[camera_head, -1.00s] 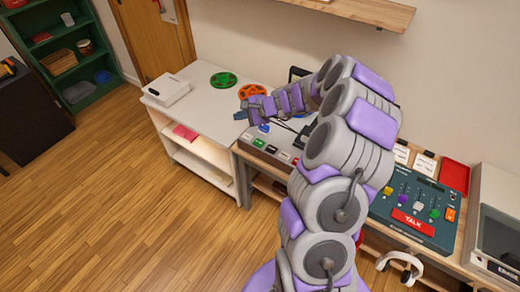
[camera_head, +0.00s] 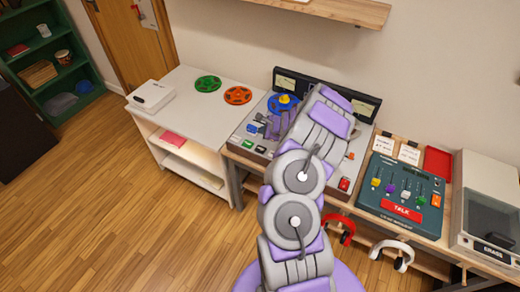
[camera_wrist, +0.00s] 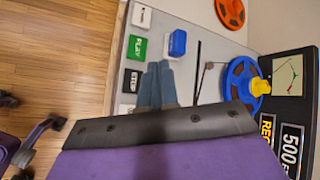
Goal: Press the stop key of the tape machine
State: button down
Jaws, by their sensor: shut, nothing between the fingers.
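The tape machine (camera_head: 236,141) sits on the bench, partly covered by my arm in the head view. In the wrist view its panel (camera_wrist: 200,72) has a column of keys on the left. The black stop key (camera_wrist: 132,80) lies between the green play key (camera_wrist: 137,47) and a white key (camera_wrist: 126,111). My gripper (camera_wrist: 158,66) is shut and empty, its fingers just right of the stop key in that view. I cannot tell how high the fingertips are above the panel. In the head view the fingertips are not clear.
A blue block (camera_wrist: 177,43) and a blue reel (camera_wrist: 243,80) with a yellow hub are close to my fingers. A mixer (camera_head: 404,196) with a red talk key stands to the right. A white shelf unit (camera_head: 178,112) stands left; the wooden floor is clear.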

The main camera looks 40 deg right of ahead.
jog(key=shift+a, duration=0.15)
jog(key=b, duration=0.5)
send_over(262, 151)
jog(key=f, duration=0.7)
jog(key=shift+w+f, duration=0.15)
jog(key=shift+w, duration=0.05)
jog(key=shift+f+b, duration=0.65)
jog(key=shift+f, duration=0.1)
dwell(0.7)
jog(key=shift+f+b, duration=0.25)
jog(key=shift+b, duration=0.05)
jog(key=shift+f+b, duration=0.35)
jog(key=shift+f, duration=0.15)
dwell(0.7)
jog(key=shift+r, duration=0.1)
jog(key=shift+r+p, duration=0.65)
jog(key=shift+r, duration=0.2)
